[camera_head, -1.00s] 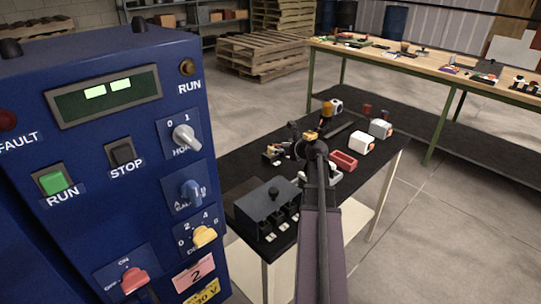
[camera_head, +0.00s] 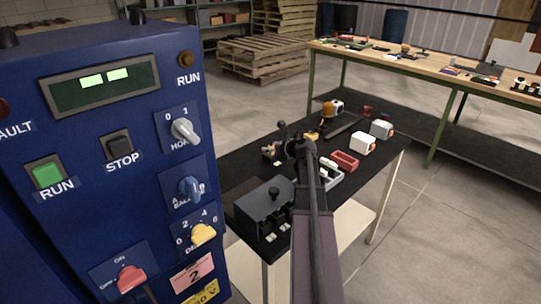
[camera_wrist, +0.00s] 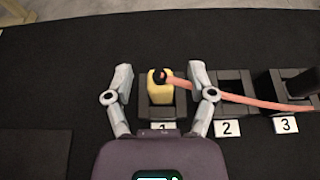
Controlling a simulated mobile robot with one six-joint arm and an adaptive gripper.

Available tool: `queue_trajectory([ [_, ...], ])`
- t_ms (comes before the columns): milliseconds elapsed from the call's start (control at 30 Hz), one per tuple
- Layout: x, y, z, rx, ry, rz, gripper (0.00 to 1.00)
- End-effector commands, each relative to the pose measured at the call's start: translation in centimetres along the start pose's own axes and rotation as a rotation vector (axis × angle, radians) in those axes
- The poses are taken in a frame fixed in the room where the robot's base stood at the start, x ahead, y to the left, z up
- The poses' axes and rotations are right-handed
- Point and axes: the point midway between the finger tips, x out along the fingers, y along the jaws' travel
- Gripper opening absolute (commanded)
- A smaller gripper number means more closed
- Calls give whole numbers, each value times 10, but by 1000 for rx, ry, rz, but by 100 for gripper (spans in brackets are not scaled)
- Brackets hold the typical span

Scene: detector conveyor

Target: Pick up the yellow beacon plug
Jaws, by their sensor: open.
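The yellow beacon plug (camera_wrist: 157,92) stands in the socket labelled 1 in the wrist view. It has a dark round top, and an orange-pink cable (camera_wrist: 235,98) runs from it to the right. My gripper (camera_wrist: 162,78) is open, with one finger on each side of the plug and a visible gap on both sides. How deep the fingers reach beside it is hard to tell. In the head view my gripper (camera_head: 292,148) is over the black-topped table, and I cannot make out the plug there.
Sockets labelled 2 (camera_wrist: 229,91) and 3 (camera_wrist: 282,86) stand to the right of the plug. In the head view a dark box (camera_head: 262,207), a red tray (camera_head: 345,160), white blocks (camera_head: 362,144) and an orange-domed beacon (camera_head: 328,108) share the table. A blue control cabinet (camera_head: 100,180) stands at left.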

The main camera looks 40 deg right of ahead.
Motion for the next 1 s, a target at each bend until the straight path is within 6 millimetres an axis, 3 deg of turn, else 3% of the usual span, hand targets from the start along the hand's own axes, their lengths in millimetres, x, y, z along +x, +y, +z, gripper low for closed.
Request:
queue_trajectory([
  [400,-1,-1,0,0,0,-1,71],
  [467,-1,-1,0,0,0,-1,60],
  [667,-1,-1,0,0,0,-1,0],
  [1000,-1,-1,0,0,0,-2,0],
])
